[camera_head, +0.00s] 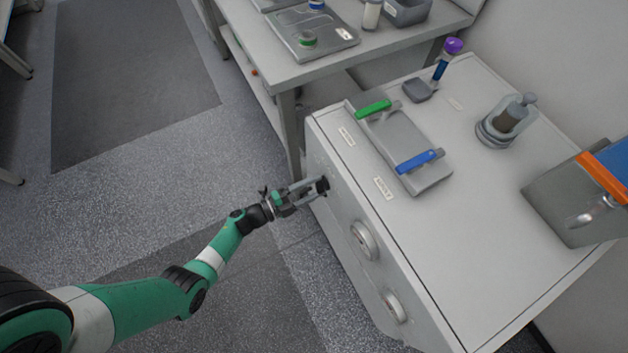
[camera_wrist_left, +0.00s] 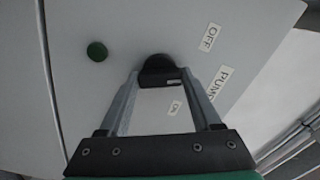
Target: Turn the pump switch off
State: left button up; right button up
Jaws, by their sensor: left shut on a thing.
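The pump switch is a black knob (camera_wrist_left: 158,68) on the grey front panel of the cabinet, in the left wrist view. Beside it are an OFF label (camera_wrist_left: 209,37), a PUMP label (camera_wrist_left: 219,83) and an ON label (camera_wrist_left: 175,107), which shows between the fingers. My left gripper (camera_wrist_left: 160,80) is shut on the knob, one finger on each side. In the head view, my left gripper (camera_head: 320,187) reaches the cabinet's front face near its far left corner. The knob's pointing direction is hard to tell. My right gripper is not in view.
A green button (camera_wrist_left: 97,51) sits on the panel left of the knob. Two round dials (camera_head: 363,240) (camera_head: 394,307) are on the cabinet front. The cabinet top holds a grey tray (camera_head: 400,140) with green and blue handles. The floor left of the cabinet is clear.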

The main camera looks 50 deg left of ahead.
pick_arm(q)
jog(key=shift+n, duration=0.6)
jog(key=o, duration=1.4)
jog(key=shift+s+a+r+p, duration=0.1)
jog(key=shift+s+a+p, duration=0.05)
jog(key=shift+s+p, duration=0.25)
jog(key=p+v, duration=0.2)
jog(key=v, duration=0.8)
jog(key=shift+s+p, duration=0.35)
jog(key=shift+s, duration=0.05)
